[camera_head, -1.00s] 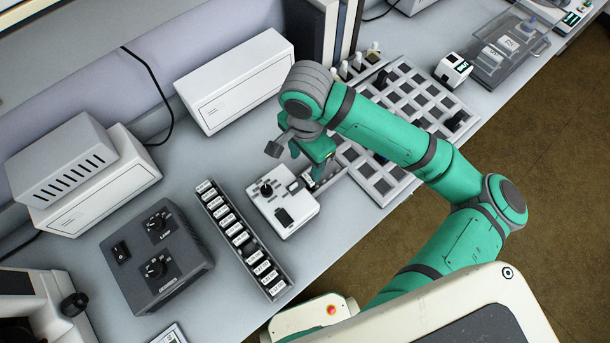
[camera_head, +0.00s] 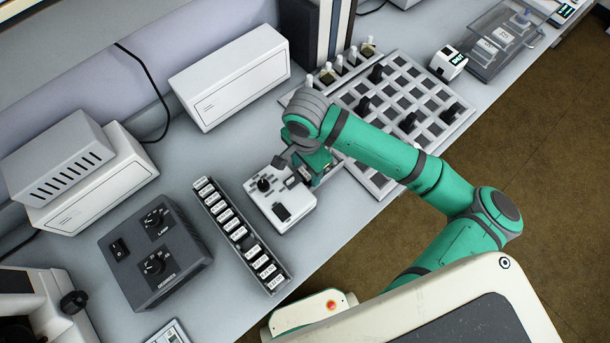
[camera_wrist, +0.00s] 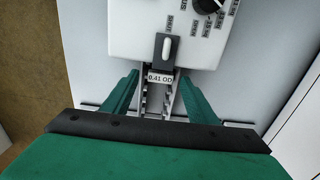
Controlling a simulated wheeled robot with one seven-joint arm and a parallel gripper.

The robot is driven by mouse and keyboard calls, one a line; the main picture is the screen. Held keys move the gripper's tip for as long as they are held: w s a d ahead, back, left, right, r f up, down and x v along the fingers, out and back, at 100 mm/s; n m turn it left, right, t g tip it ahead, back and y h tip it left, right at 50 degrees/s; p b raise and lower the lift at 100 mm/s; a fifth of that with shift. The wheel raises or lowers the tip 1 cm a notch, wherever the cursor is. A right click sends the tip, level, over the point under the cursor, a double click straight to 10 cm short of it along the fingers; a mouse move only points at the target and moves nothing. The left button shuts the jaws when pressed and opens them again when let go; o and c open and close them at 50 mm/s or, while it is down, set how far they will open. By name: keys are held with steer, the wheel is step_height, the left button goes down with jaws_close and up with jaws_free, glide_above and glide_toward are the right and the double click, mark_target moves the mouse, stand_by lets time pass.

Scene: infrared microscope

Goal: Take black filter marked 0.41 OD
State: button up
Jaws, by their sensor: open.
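The black filter marked 0.41 OD (camera_wrist: 160,78) shows in the wrist view, its white label facing me, at the edge of a white control box (camera_wrist: 125,30). My gripper (camera_wrist: 158,95) is open, with one green finger on each side of the filter's label end. I cannot tell whether the fingers touch it. In the head view my gripper (camera_head: 312,172) is low at the right side of the white box (camera_head: 282,200), and my arm hides the filter there.
A long rack of labelled filters (camera_head: 240,235) lies left of the white box. A grid tray (camera_head: 375,185) with several black pieces is to the right. A dark lamp controller (camera_head: 155,255) stands further left. The bench's front edge is close by.

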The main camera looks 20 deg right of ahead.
jaws_close()
steer(key=shift+r, duration=0.1)
